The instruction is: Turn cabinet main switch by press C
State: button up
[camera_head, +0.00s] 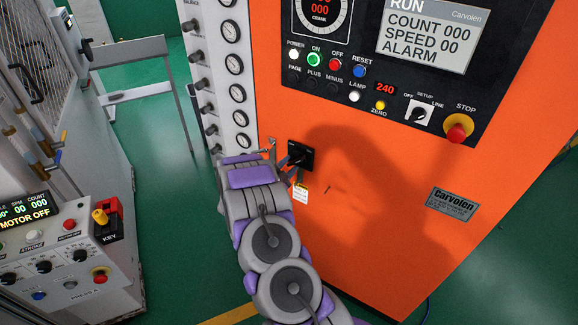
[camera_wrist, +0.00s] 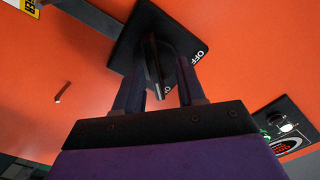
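The main switch is a black square plate (camera_head: 304,152) on the orange cabinet's front, left of the cast shadow. In the wrist view its dark knob (camera_wrist: 155,62) stands near the plate's middle, with white OFF lettering by the plate's right edge. My gripper (camera_head: 284,158) is at the switch, coming from the lower left. In the wrist view my gripper (camera_wrist: 160,78) has its two dark fingers apart, one on each side of the knob. Narrow gaps seem to show beside the knob; contact at the fingertips is hard to make out.
The orange cabinet (camera_head: 400,190) carries a button panel with a screen (camera_head: 427,33) and a red stop button (camera_head: 459,127) above the switch. A column of gauges (camera_head: 235,64) stands left of it. A grey machine (camera_head: 75,235) with a control box is at far left. Green floor lies between.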

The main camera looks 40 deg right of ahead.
aim_at(295, 163)
jog(key=d, duration=0.3)
jog(key=shift+w+d+f, duration=0.1)
jog(key=shift+d+f, duration=0.15)
jog(key=shift+f, duration=0.15)
jog(key=shift+a+r, duration=0.25)
jog(key=shift+a, duration=0.75)
jog(key=c, duration=0.5)
grip_shut()
jog(key=shift+d+r, duration=0.1)
jog(key=shift+d, duration=0.2)
